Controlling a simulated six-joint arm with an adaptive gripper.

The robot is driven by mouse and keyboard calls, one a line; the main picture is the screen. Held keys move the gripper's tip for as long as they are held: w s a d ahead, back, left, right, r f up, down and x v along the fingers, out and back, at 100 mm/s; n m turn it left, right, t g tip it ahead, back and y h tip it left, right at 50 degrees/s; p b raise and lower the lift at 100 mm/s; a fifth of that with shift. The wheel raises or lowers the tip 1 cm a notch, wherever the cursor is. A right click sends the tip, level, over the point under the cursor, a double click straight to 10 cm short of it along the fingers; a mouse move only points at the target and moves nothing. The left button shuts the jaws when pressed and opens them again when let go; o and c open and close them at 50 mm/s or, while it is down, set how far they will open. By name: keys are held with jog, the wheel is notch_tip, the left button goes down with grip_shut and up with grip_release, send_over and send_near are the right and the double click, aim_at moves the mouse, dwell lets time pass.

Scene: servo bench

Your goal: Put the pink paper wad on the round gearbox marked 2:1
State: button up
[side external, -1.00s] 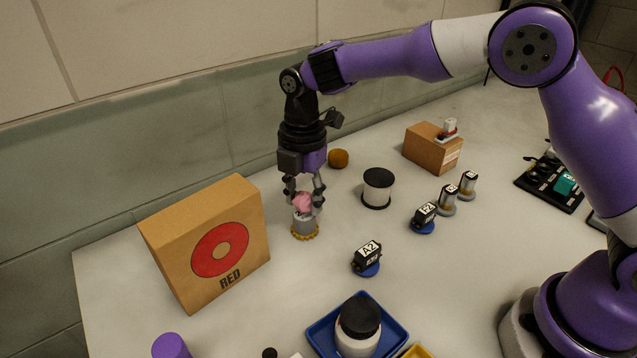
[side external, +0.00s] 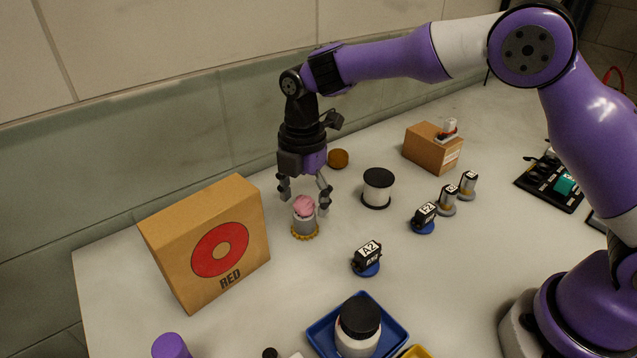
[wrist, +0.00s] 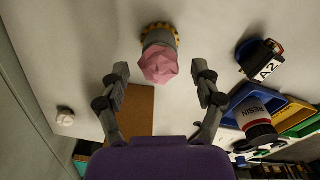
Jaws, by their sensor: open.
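The pink paper wad (side external: 304,205) rests on top of a round grey gearbox (side external: 305,226) with a yellow toothed base. In the wrist view the pink wad (wrist: 158,64) covers much of the gearbox (wrist: 159,36). No 2:1 mark can be read on the gearbox in these frames. My gripper (side external: 306,196) is open, with its fingers apart on either side of the wad and just above it. In the wrist view my gripper (wrist: 162,80) shows clear space between both fingers and the wad.
A cardboard box marked RED (side external: 208,245) stands close on the left. A black-and-white spool (side external: 377,188) stands to the right. A servo marked A2 (side external: 367,258) is in front right. A blue tray (side external: 390,340) holds a black-lidded jar (side external: 358,327). An orange-brown lump (side external: 338,158) lies behind.

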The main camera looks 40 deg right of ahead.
aim_at(305, 199)
jog(key=s+d+r+m+t, duration=0.1)
jog(key=s+d+r+m, duration=0.1)
jog(key=r, duration=0.6)
jog(key=s+d+r+m, duration=0.1)
jog(key=d+r+m, duration=0.15)
jog(key=r, duration=0.45)
jog(key=s+d+f+m+t, duration=0.1)
jog(key=s+d+m, duration=0.3)
jog(key=s+m, duration=0.4)
jog(key=s+d+f+m+t, duration=0.2)
jog(key=s+d+m+t, duration=0.1)
jog(key=s+m, duration=0.4)
jog(key=d+m, duration=0.1)
jog(key=m, duration=0.2)
jog(key=shift+s+d, duration=0.2)
jog(key=shift+s, duration=0.15)
